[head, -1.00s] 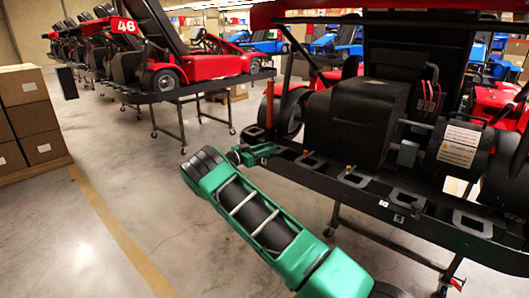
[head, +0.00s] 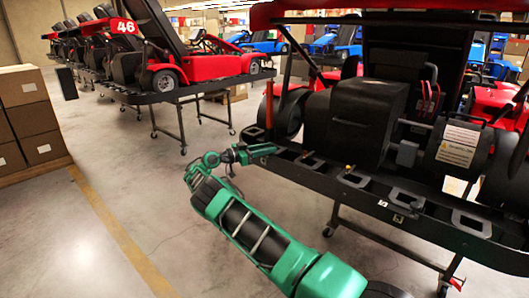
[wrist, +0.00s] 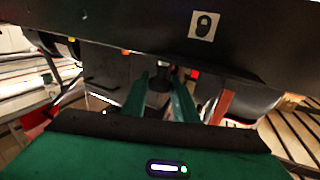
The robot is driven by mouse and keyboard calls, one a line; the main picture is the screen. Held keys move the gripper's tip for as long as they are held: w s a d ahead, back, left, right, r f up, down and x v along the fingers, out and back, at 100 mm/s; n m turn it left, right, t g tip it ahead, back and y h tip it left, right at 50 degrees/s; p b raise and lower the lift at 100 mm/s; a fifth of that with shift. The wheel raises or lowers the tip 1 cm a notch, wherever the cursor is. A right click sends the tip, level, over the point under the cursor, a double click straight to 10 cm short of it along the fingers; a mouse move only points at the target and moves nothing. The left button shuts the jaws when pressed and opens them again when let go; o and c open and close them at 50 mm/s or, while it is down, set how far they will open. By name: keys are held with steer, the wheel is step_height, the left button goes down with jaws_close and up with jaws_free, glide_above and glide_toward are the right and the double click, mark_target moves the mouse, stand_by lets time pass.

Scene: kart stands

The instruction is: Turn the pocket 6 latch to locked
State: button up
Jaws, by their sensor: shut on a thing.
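My gripper (head: 266,150) is at the far left end of the black stand, against its front edge. In the wrist view, my gripper (wrist: 162,98) has its two green fingers on either side of a small dark latch part (wrist: 158,84), and it is shut on that part. A white label with a black padlock symbol (wrist: 203,25) is on the dark panel above. The pocket number cannot be read. In the head view the latch is hidden by my gripper, and its turn angle cannot be told.
The black stand rail (head: 385,200) has several pockets along its front edge. A kart with a black engine block (head: 350,128) sits on the stand. Another stand holds a red kart (head: 190,60) behind. Cardboard boxes (head: 28,115) are at the left. The floor between is clear.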

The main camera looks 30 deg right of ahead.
steer(key=shift+w+a, duration=0.35)
steer(key=shift+w, duration=0.05)
steer(key=o, duration=1)
steer(key=shift+f, duration=0.1)
steer(key=shift+d, duration=0.1)
steer(key=a, duration=1.1)
steer(key=shift+w, duration=0.45)
steer(key=shift+d, duration=0.1)
